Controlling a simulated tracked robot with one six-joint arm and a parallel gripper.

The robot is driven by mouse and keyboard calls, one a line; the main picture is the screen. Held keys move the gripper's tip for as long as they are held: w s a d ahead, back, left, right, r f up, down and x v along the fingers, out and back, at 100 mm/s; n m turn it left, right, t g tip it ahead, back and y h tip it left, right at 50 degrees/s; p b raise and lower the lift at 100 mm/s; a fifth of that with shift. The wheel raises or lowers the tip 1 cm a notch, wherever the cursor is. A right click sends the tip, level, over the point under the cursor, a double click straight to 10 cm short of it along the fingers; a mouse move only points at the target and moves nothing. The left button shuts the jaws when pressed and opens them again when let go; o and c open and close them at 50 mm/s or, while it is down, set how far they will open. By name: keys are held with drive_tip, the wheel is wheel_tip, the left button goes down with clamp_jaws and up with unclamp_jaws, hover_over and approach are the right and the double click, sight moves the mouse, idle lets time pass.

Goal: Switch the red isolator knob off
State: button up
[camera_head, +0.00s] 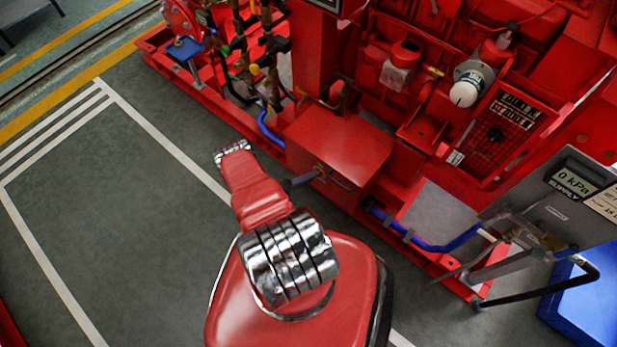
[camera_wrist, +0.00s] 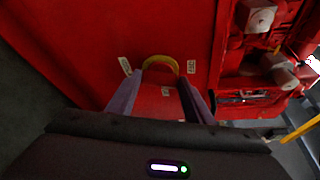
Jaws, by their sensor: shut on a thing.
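The red isolator knob (camera_wrist: 158,93) is in the wrist view, in front of a red panel face (camera_wrist: 185,25). It has a small white mark, and a yellow arc shows behind it. A white label sits on each side of the arc; the right one seems to read OFF. My gripper (camera_wrist: 161,78) is shut on the knob, one grey finger along each side. In the head view my gripper (camera_head: 318,171) meets the side of a red box (camera_head: 340,140) on the pumpset; the knob is too small to make out there.
Red pumpset machinery (camera_head: 430,70) fills the back right. A blue hose (camera_head: 420,243) runs low beside the box. A grey gauge panel (camera_head: 575,195) reading 0 kPa stands at the right. The grey floor (camera_head: 120,210) at left is clear.

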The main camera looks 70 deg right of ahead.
drive_tip(key=shift+s+a+f, duration=0.15)
drive_tip(key=o, duration=1)
drive_tip(key=shift+o, duration=0.2)
drive_tip(key=shift+w, duration=0.2)
drive_tip(key=v, duration=1.3)
drive_tip(key=shift+w+a, duration=0.2)
